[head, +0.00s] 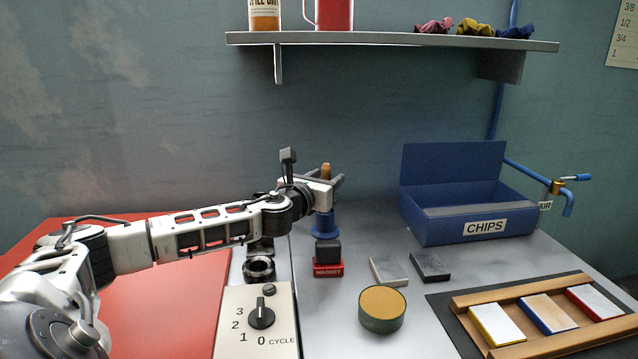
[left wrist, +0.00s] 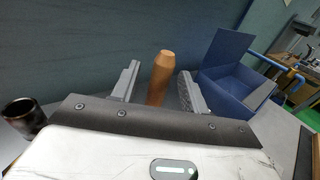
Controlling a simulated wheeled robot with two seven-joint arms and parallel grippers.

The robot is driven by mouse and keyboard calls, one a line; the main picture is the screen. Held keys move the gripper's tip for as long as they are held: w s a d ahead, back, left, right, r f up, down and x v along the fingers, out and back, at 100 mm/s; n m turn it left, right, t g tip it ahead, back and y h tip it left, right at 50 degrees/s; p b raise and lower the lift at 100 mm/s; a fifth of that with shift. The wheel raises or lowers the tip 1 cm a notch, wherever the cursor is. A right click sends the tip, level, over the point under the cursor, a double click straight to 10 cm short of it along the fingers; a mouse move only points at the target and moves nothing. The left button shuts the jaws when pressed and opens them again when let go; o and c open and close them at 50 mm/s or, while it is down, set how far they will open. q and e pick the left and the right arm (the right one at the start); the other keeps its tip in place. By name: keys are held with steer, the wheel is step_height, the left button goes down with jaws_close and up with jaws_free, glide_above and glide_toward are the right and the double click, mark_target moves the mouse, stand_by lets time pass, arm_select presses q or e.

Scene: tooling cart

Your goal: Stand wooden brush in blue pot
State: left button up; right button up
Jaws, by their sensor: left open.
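The wooden brush (head: 326,171) is upright, and its rounded handle top shows above my left gripper (head: 328,183). In the left wrist view the brush handle (left wrist: 160,78) stands between the two spread fingers of the left gripper (left wrist: 159,85), with a gap visible on each side. The blue pot (head: 323,223) is directly below the gripper in the head view. The brush appears to stand in it, but the gripper hides where the two meet. My right gripper is in neither view.
A blue chips box (head: 421,227) with a raised lid is to the right. A red magnet block (head: 328,268), two small slabs, a round green-sided tin (head: 382,322) and a wooden rack (head: 470,298) are nearer. A control box (head: 285,317) and dark ring (head: 259,269) are front left. A shelf (head: 390,39) hangs above.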

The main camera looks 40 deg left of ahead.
arm_select(q)
steer(key=b+v, duration=0.2)
steer(key=v, duration=1.4)
stand_by(0.7)
